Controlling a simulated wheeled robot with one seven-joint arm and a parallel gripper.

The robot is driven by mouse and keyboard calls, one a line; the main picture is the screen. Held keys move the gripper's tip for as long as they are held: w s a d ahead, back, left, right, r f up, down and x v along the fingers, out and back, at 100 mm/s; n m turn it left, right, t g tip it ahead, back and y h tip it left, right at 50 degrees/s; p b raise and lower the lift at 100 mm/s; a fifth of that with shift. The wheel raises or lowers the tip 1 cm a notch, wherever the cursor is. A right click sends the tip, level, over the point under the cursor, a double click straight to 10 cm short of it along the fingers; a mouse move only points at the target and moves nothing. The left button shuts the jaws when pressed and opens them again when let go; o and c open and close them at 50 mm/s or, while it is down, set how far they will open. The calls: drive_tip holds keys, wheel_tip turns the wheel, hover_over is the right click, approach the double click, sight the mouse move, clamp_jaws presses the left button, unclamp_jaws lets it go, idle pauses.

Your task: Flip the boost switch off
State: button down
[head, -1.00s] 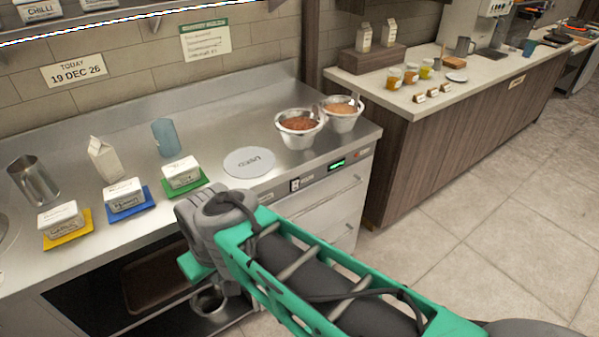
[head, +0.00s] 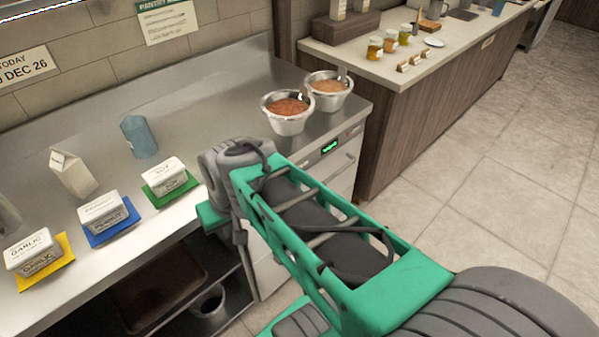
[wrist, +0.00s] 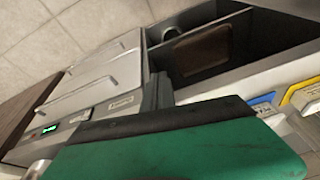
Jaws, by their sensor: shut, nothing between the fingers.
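The front panel strip of the steel counter carries a lit green display (head: 329,146), just right of my forearm in the head view. It also shows at the left of the wrist view (wrist: 48,130). Beside it in the wrist view are a small switch-like fitting (wrist: 80,116) and a pale label (wrist: 122,102). I cannot read the label or tell the switch's position. My gripper (wrist: 157,92) is shut and empty, its dark fingers in front of the counter's front, to the right of the label in the wrist view. My arm hides the fingers and most of the panel in the head view.
Two metal pots of sauce, one red-brown (head: 288,112) and one orange (head: 328,90), stand at the counter's right end. Labelled tubs on yellow, blue and green mats (head: 188,190) line the front edge. Below are drawers (wrist: 88,80) and an open shelf (head: 165,290). Floor is clear at right.

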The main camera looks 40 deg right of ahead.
drive_tip(key=w+d+f+m+t+y, duration=0.1)
drive_tip(key=w+d+f+m, duration=0.1)
drive_tip(key=d+m, duration=0.35)
drive_tip(key=w+d+f+m+t, duration=0.1)
drive_tip(key=d+f+m, duration=0.1)
drive_tip(key=d, duration=0.6)
drive_tip(key=s+d+m+t, duration=0.2)
drive_tip(key=s+d+m, duration=0.1)
drive_tip(key=d, duration=0.5)
drive_tip(key=s+d+m+t+h, duration=0.1)
drive_tip(key=s+d+m+t, duration=0.1)
drive_tip(key=d+m, duration=0.3)
drive_tip(key=s+d, duration=0.1)
drive_tip(key=d, duration=0.1)
drive_tip(key=shift+d+m+t, duration=0.35)
drive_tip(key=shift+d+t, duration=0.05)
drive_tip(key=w+r+p+x, duration=0.1)
drive_tip(key=r+x, duration=0.1)
drive_tip(key=x, duration=1.1)
drive_tip(key=shift+w+p, duration=0.3)
drive_tip(key=shift+w, duration=0.05)
drive_tip(key=shift+a+r, duration=0.1)
drive_tip(key=shift+r, duration=0.05)
